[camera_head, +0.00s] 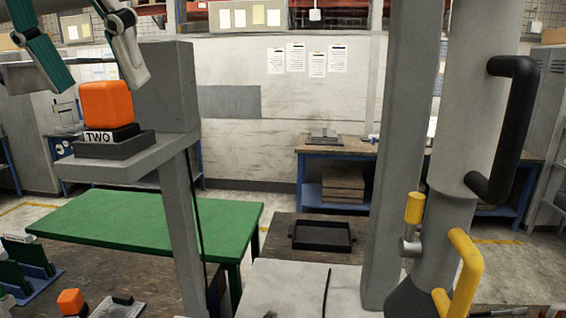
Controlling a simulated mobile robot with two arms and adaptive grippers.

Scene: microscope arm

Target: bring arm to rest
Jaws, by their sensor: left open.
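A thick light-grey upright arm (458,130) stands at the right, with a black handle (514,125) on its side. A yellow handle (468,265) and a yellow-ended knob (414,208) are on its lower part. Whether this is the task's arm, I cannot tell for sure. No contact between fingers and block is clear. My right gripper is out of view.
Grey posts (393,150) rise at the middle right and beside the shelf. A green table (150,220) is beyond the shelf. A black tray (322,236) lies on a dark surface in the middle. A second orange block (70,301) is at the bottom left. A workbench (335,155) stands behind.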

